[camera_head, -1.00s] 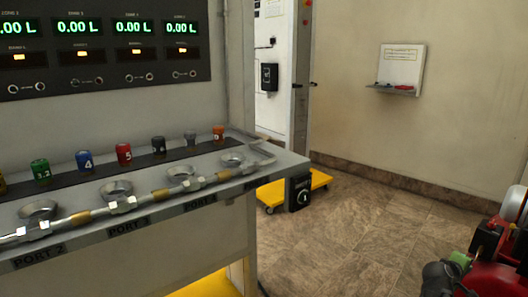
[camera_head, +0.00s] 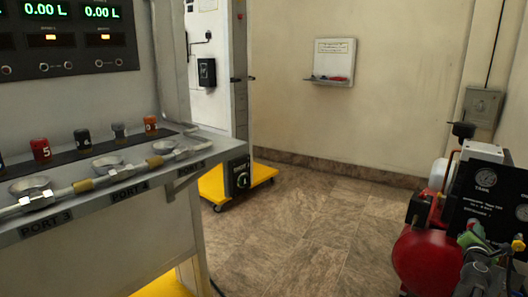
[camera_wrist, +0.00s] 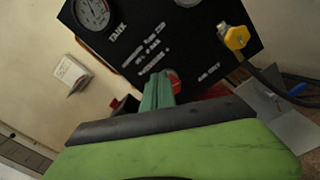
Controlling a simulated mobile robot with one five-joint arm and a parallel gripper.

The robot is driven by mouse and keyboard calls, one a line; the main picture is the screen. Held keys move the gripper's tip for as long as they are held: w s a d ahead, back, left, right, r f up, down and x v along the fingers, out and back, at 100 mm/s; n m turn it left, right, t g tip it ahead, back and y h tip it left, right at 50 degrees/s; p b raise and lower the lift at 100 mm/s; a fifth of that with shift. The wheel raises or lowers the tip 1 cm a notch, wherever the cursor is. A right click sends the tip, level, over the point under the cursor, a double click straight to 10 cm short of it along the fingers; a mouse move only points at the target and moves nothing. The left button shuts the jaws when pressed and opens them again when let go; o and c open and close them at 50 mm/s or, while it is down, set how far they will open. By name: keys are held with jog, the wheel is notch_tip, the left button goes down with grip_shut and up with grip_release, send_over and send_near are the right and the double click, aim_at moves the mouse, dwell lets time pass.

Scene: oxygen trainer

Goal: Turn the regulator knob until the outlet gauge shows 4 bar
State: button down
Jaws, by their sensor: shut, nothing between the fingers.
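The compressor's black panel (camera_head: 485,195) stands at the right of the head view. It carries a gauge marked TANK (camera_head: 485,177), which also shows in the wrist view (camera_wrist: 92,13). A second gauge (camera_head: 522,212), cut by the right edge, is only a sliver at the top of the wrist view (camera_wrist: 187,2); I cannot read it. A red round part (camera_wrist: 174,80), which looks like the regulator knob, is partly hidden behind my gripper's green fingers. My gripper (camera_wrist: 158,90) is shut and empty in front of the panel; I cannot tell whether it touches the red part.
A yellow valve (camera_wrist: 236,38) with a dark hose sits on the panel's right. The compressor's red tank (camera_head: 428,262) is below the panel. A bench with ports (camera_head: 120,185) stands at left, a yellow wheeled cart (camera_head: 262,172) behind it. The tiled floor between is clear.

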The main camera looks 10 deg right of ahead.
jog(key=x, duration=0.4)
jog(key=shift+s+d+f, duration=0.2)
jog(key=shift+s+f, duration=0.05)
jog(key=shift+s, duration=0.15)
dwell(0.6)
jog(key=shift+s+d+f+b, duration=0.15)
jog(key=shift+s+f+b, duration=0.1)
jog(key=shift+b, duration=0.2)
jog(key=shift+s+f, duration=0.1)
jog(key=shift+d, duration=0.15)
